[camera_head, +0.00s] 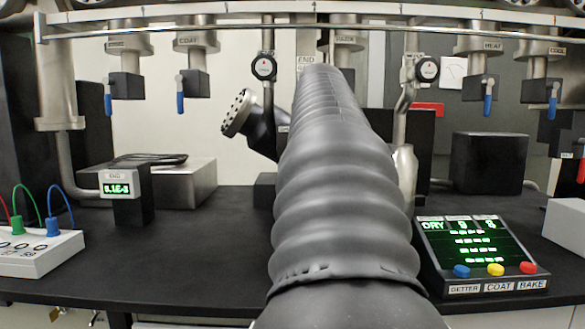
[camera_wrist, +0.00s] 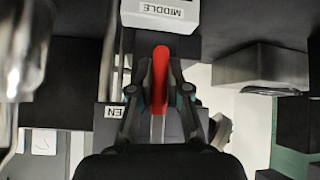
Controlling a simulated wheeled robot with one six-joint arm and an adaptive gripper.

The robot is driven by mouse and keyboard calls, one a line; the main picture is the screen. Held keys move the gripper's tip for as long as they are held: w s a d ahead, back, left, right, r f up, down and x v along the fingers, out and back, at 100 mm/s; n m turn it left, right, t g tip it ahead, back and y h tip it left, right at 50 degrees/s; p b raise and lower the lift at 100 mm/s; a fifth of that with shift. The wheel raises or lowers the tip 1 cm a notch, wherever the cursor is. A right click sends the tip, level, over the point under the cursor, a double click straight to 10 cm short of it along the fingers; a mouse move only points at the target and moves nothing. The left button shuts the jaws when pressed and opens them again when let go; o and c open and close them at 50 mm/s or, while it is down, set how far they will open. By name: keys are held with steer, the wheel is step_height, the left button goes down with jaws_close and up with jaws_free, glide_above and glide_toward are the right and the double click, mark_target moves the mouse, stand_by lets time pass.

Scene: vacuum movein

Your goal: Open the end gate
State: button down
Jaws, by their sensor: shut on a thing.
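In the wrist view, my gripper (camera_wrist: 160,95) is closed around a red lever handle (camera_wrist: 160,70). One finger lies on each side of the handle, and a pale metal stem runs below it between the fingers. A label starting "EN" (camera_wrist: 114,112) sits just left of the fingers, its rest hidden by my gripper. In the head view, a sign reading "END" (camera_head: 306,61) stands at the back behind my arm, its lower line partly covered. My arm fills the middle of that view and hides the gripper and the held handle.
A "MIDDLE" label (camera_wrist: 162,11) is close above the handle in the wrist view. Round gauges (camera_head: 263,67) and (camera_head: 428,69) flank my arm. Another red lever (camera_head: 428,108) shows at right. A control box (camera_head: 478,254) and gauge display (camera_head: 117,188) stand on the black bench (camera_head: 190,255).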

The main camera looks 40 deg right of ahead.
steer(key=shift+s+d, duration=0.25)
steer(key=c, duration=1.4)
jaws_free()
steer(key=shift+o, duration=1.2)
steer(key=shift+s+d, duration=0.2)
steer(key=shift+d, duration=0.05)
steer(key=shift+a, duration=0.1)
steer(key=shift+w+a, duration=0.15)
steer(key=v, duration=1.2)
